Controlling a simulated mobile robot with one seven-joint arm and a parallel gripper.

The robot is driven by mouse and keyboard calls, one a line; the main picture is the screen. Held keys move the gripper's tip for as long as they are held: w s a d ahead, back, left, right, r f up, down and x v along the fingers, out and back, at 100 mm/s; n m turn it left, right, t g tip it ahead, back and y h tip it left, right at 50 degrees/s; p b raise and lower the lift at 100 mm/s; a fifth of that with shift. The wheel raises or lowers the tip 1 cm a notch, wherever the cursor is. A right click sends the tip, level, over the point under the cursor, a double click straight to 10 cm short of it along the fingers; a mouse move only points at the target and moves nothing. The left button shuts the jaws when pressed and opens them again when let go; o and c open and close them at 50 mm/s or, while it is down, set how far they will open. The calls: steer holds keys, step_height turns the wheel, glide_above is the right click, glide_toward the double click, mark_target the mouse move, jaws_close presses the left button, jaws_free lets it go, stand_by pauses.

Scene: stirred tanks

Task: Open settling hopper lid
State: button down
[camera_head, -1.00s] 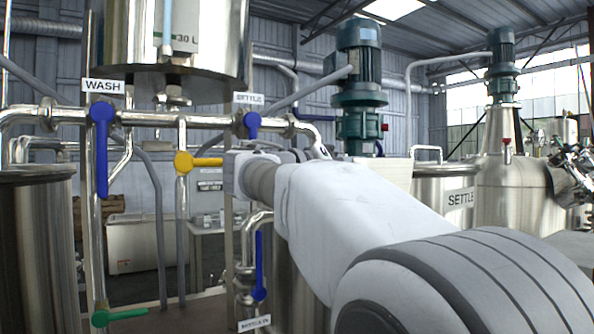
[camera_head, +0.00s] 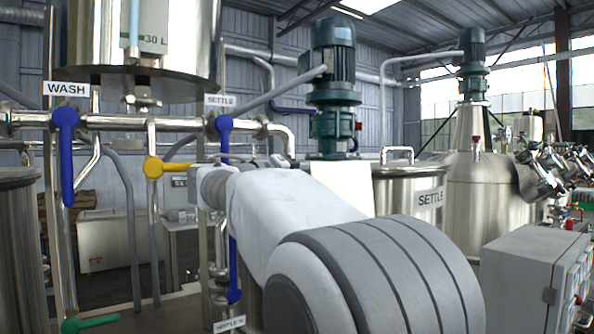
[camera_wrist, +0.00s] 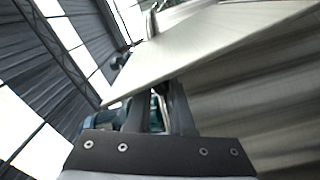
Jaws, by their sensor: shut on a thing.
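In the wrist view a flat, pale metal plate, which looks like the hopper lid (camera_wrist: 215,45), slants across the top just beyond my gripper. My gripper (camera_wrist: 157,98) has its two dark fingers at the plate's underside, shut on a part of the lid; the exact grip point is mostly hidden. In the head view my arm reaches away and hides my gripper. A steel tank labelled SETTLE (camera_head: 408,197) stands right of my arm. A cream panel (camera_head: 343,188) shows left of this tank; I cannot tell if it is the lid.
Pipes with a blue WASH lever (camera_head: 66,150), a blue SETTLE lever (camera_head: 224,130) and a yellow lever (camera_head: 160,167) stand at left. A green motor (camera_head: 334,85) rises behind my arm. A grey control box (camera_head: 525,280) is at lower right.

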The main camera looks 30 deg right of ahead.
steer(key=shift+w+a+f, duration=0.1)
steer(key=shift+w+f, duration=0.05)
steer(key=shift+f, duration=0.35)
steer(key=c, duration=0.9)
jaws_free()
steer(key=shift+r, duration=0.2)
steer(key=a, duration=0.5)
steer(key=s+a, duration=0.1)
steer(key=a, duration=0.5)
steer(key=s+a, duration=0.1)
steer(key=a, duration=0.5)
steer(key=shift+s+a, duration=0.15)
steer(key=shift+s, duration=0.1)
